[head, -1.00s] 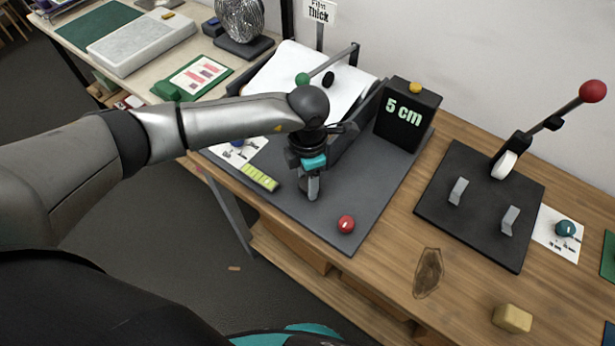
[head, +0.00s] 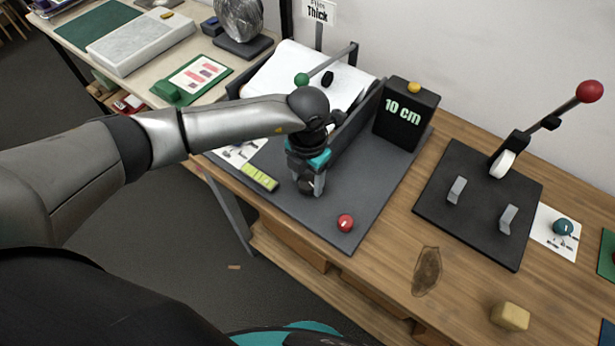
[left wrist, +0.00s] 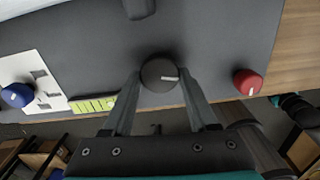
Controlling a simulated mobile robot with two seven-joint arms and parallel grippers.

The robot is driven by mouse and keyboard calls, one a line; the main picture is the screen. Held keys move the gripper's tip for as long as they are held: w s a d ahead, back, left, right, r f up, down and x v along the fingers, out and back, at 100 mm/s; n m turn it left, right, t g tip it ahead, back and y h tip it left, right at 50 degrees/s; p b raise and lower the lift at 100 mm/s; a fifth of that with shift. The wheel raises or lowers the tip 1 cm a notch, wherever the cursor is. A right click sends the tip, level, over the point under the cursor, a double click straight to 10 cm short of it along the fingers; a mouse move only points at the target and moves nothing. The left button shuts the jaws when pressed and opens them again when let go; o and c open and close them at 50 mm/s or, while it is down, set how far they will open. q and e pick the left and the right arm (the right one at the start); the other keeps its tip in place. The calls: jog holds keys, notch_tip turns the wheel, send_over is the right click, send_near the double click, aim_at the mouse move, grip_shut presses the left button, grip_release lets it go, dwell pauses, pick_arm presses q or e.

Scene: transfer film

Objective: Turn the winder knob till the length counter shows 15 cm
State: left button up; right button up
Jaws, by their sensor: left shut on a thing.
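The length counter (head: 403,111) is a black box at the back right of the grey winder board (head: 340,208), and it reads 10 cm. My left gripper (head: 311,190) points down over the board. In the left wrist view its fingers (left wrist: 163,90) are shut on a round dark knob (left wrist: 159,75) with a white mark, one finger on each side. In the head view the knob is mostly hidden by the gripper. A red knob (head: 345,223) with a white mark stands to the right, apart from the gripper; it also shows in the left wrist view (left wrist: 247,82).
A white film roll (head: 290,75) with a green-knobbed lever (head: 302,80) stands behind my arm. A yellow-green strip (head: 259,178) and a blue knob (left wrist: 17,95) lie left of the gripper. A black press with a red-ball lever (head: 589,91) stands at the right.

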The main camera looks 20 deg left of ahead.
aim_at(307, 182)
pick_arm(q)
jog(key=o, duration=1.4)
jog(key=shift+r, duration=0.1)
notch_tip(307, 182, up, 15)
jog(key=shift+r, duration=0.1)
